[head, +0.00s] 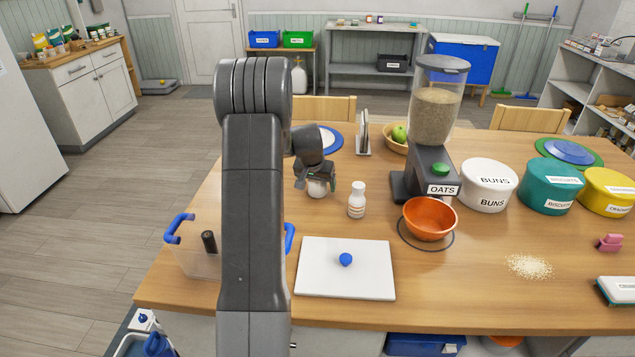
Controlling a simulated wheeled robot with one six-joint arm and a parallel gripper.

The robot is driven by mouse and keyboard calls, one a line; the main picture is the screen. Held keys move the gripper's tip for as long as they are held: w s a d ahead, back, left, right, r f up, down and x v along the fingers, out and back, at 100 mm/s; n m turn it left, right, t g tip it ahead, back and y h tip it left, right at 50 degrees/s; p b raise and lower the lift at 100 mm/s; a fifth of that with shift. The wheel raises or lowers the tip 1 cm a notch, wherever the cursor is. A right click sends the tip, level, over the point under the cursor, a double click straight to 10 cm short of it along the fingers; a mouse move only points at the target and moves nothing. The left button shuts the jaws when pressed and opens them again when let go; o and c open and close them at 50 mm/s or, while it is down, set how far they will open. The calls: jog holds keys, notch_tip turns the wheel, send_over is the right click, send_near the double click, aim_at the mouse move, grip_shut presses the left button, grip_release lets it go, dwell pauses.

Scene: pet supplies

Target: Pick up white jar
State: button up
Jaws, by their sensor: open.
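A small white rounded jar (318,190) stands on the wooden table, left of the middle, directly under my gripper (317,185). My gripper points down with its jaws open, one finger to each side of the jar's upper part. The jar's top is hidden by the gripper; I cannot tell whether the fingers touch it.
A white board (346,280) with a blue knob (345,260) lies in front. An orange bowl (430,217) sits below the oats dispenser (434,110). A white canister marked BUNS (487,187) stands further right. A clear bin (197,262) is at the left, partly behind my arm.

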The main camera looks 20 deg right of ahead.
jog(key=shift+w+d+f, duration=0.1)
jog(key=shift+f, duration=0.2)
jog(key=shift+c, duration=0.2)
jog(key=c, duration=1.1)
jog(key=shift+o, duration=0.2)
